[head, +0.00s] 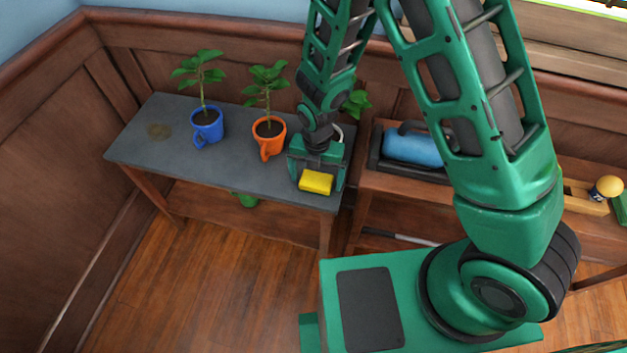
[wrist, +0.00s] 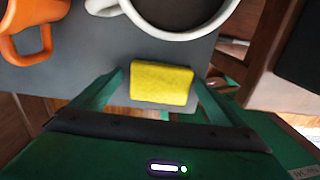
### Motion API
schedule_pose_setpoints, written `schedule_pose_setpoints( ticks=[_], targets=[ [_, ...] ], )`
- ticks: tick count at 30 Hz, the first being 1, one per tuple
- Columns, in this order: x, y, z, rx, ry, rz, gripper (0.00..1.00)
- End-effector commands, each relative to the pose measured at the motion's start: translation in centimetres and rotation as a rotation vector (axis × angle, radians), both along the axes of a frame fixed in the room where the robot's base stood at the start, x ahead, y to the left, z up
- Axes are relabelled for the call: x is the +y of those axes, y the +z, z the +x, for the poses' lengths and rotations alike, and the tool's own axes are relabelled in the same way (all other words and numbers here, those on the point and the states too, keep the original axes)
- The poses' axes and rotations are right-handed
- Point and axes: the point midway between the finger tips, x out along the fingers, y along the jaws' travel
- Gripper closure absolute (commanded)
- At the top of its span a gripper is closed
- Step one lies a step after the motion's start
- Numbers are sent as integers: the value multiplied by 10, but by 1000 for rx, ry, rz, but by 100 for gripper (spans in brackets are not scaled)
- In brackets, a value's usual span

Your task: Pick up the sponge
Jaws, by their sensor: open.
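The yellow sponge (head: 316,182) lies near the front right edge of the grey tabletop. In the wrist view the sponge (wrist: 162,83) sits between the two green fingers of my gripper (wrist: 160,88). In the head view my gripper (head: 317,183) is over the table with a finger on each side of the sponge. The jaws are open, and the fingers look apart from the sponge's sides. I cannot tell how far the fingertips are above the tabletop.
A white mug (wrist: 170,22) stands just beyond the sponge, mostly hidden by my arm in the head view. An orange mug (head: 268,138) and a blue mug (head: 207,127) hold plants to the left. A blue cylinder (head: 415,147) lies on the right bench.

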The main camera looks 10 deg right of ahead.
Motion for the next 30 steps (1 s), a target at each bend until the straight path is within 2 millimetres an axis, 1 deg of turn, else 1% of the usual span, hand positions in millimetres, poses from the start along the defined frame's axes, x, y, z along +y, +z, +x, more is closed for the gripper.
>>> schedule_pose_setpoints(
  ticks=[6, 7, 8, 9, 12, 23, 26, 30],
  targets=[
    [0, 0, 0, -1, 0, 1, 6],
    [0, 0, 0, -1, 0, 1, 11],
    [0, 0, 0, -1, 0, 1, 18],
    [0, 0, 0, -1, 0, 1, 28],
    [0, 0, 0, -1, 0, 1, 50],
    [0, 1, 1, -1, -1, 1, 50],
    [0, 6, 1, -3, -1, 1, 50],
    [0, 19, 1, -3, -1, 2, 50]
  ],
)
